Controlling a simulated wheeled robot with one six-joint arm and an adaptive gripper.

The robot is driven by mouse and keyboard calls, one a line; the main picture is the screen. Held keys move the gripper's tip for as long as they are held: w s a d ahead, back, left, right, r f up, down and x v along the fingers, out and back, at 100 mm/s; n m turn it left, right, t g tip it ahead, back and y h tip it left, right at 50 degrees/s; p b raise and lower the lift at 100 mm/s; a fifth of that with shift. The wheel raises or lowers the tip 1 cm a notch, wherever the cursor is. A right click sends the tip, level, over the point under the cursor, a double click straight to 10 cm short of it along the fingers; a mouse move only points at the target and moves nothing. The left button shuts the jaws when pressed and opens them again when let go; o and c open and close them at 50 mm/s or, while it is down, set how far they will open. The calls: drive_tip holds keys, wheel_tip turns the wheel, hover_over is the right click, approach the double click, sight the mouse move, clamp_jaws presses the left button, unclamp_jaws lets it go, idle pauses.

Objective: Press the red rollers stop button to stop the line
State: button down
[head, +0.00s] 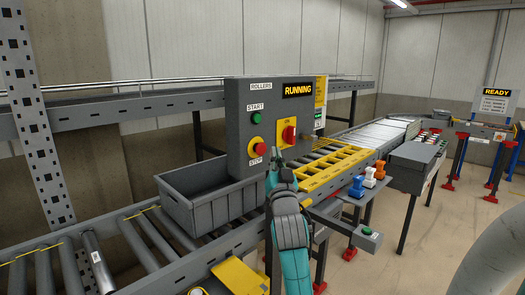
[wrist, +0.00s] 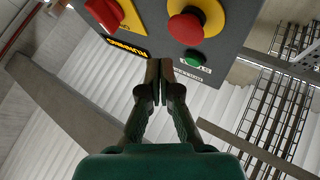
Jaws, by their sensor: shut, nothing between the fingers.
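The red stop button (head: 261,149), with a yellow surround, sits low on the left of a grey control panel (head: 236,100), above the label STOP. It also shows in the wrist view (wrist: 185,27), at the top right of centre. The green start button (head: 256,117) is above it. The panel's display (head: 298,90) reads RUNNING. My gripper (head: 276,158) is shut and empty, just right of the stop button in the head view. In the wrist view its fingertips (wrist: 160,65) point at the panel, beside the green button. No contact with the red button shows.
A red switch (head: 289,134) on a yellow plate sits right of the buttons. A grey crate (head: 178,207) stands on the roller conveyor below the panel. A yellow frame (head: 335,170) is behind my gripper. A sign (head: 497,92) at the right reads READY.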

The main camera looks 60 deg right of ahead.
sight(265, 146)
drive_tip(key=shift+w+d, duration=0.2)
drive_tip(key=shift+w, duration=0.65)
drive_tip(key=shift+w, duration=0.2)
idle(0.8)
drive_tip(key=shift+w+d, duration=0.1)
drive_tip(key=shift+w, duration=0.15)
drive_tip(key=shift+w+d, duration=0.15)
drive_tip(key=shift+w, duration=0.35)
idle(0.8)
drive_tip(key=shift+s, duration=0.15)
drive_tip(key=shift+s+a, duration=0.25)
drive_tip(key=shift+s, duration=0.55)
drive_tip(key=shift+s+a, duration=0.2)
drive_tip(key=shift+s, duration=0.6)
drive_tip(key=shift+s+a, duration=0.15)
drive_tip(key=shift+s, duration=0.7)
drive_tip(key=shift+s+a, duration=0.2)
drive_tip(key=shift+s, duration=0.6)
